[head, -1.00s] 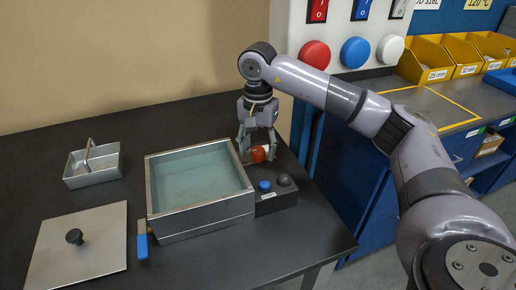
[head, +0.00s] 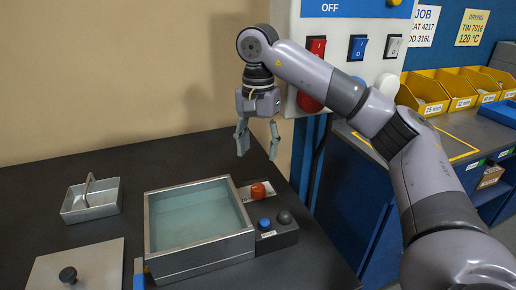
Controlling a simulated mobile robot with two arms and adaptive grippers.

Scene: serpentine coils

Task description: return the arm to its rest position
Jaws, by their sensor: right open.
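My right gripper (head: 257,138) hangs fingers down, open and empty, in the air above the back of the dark table (head: 140,150). It is apart from the red knob (head: 258,191) on the control box (head: 275,238), which lies below it. The right arm reaches in from the right edge and bends down at the wrist. My left gripper is out of view.
A metal tank (head: 199,250) with pale liquid stands beside the control box. A small metal basket (head: 92,200) and a flat lid (head: 95,268) with a black knob lie to its left. A switch panel (head: 345,22) and yellow bins (head: 428,95) stand behind the arm.

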